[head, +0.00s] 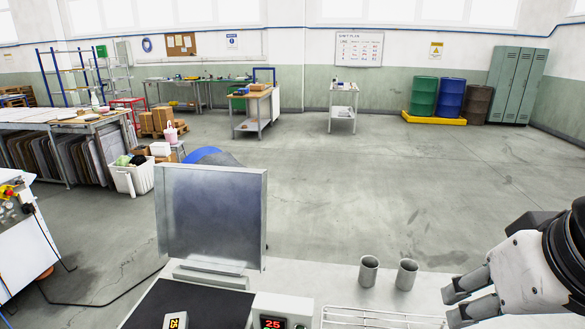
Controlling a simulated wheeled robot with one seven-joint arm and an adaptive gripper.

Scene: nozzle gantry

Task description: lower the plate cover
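The plate cover (212,216) is a grey metal panel standing upright, tilted slightly back, along the rear edge of a dark flat plate (205,304). A metal hinge bar (212,268) runs at its foot. The front of the plate is cut off by the picture's lower edge. My gripper (450,307) is at the lower right, far to the right of the cover and apart from it. Its two fingers point left with a gap between them, and nothing shows in that gap.
A white box with a red "25" display (272,322) sits right of the plate. A small unit with another display (175,321) is on the plate. Two metal cups (369,272) (406,274) and a wire rack (382,317) lie between cover and gripper. Open floor lies beyond.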

